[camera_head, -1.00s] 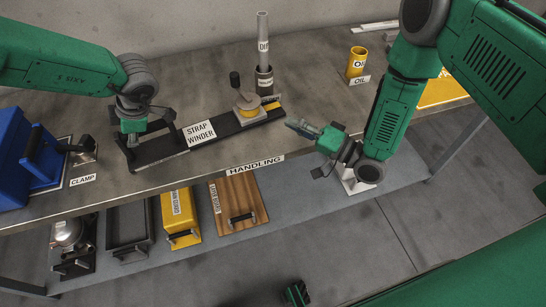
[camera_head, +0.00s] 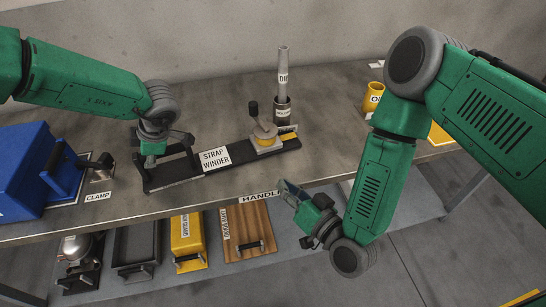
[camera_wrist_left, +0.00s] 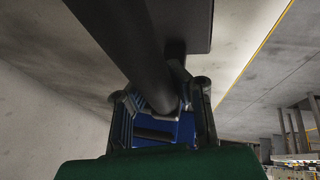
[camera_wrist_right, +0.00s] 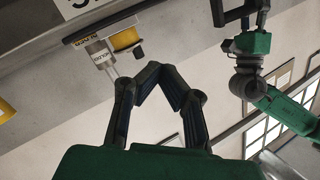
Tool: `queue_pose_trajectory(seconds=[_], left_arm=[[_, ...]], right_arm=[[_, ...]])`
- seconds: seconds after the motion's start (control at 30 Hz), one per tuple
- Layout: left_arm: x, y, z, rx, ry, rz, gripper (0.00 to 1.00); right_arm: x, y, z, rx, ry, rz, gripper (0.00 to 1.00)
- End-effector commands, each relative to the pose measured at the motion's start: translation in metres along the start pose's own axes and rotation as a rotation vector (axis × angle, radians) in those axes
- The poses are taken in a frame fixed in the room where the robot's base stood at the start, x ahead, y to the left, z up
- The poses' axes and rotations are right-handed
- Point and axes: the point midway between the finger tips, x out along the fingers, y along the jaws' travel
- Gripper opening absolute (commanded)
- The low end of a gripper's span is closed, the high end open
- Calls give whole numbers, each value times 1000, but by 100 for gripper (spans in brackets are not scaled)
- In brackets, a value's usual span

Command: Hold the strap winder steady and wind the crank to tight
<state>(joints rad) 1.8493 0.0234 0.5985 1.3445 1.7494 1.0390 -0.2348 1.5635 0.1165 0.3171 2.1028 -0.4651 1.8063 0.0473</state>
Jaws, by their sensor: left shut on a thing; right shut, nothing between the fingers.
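The strap winder is a long black base with a white label (camera_head: 215,158) on the table. Its yellow-and-grey drum (camera_head: 265,137) sits near the right end, with the dark crank knob (camera_head: 253,107) standing up at the drum's left. My left gripper (camera_head: 160,152) is shut on the black handle at the winder's left end. That dark handle bar (camera_wrist_left: 145,50) runs across the left wrist view. My right gripper (camera_head: 288,188) is shut and empty by the table's front edge, apart from the crank. The right wrist view shows its tips together (camera_wrist_right: 155,70) and the drum (camera_wrist_right: 125,39) beyond.
A holder with a grey tube (camera_head: 283,85) stands behind the drum. A yellow oil cup (camera_head: 375,95) is at the right. A blue box (camera_head: 22,165) and clamp (camera_head: 100,172) are at the left. A lower shelf holds trays and a wooden board (camera_head: 250,230).

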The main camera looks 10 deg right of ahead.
Motion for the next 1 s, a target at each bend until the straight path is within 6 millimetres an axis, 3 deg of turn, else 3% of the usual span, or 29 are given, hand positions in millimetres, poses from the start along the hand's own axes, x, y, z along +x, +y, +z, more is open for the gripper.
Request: queue_pose_trajectory(seconds=[0.27,0.53,0.73,1.0], left_arm=[[-1,1,0,0,-1,2,0],[-1,1,0,-1,0,2,0],[-1,1,-1,-1,0,2,0],[-1,1,-1,-1,0,3,0]], right_arm=[[81,16,-41,-454,39,310,0],[139,12,-83,-782,-187,662,0],[162,-19,-98,-867,-495,750,0],[176,-79,-101,-872,-805,635,0]])
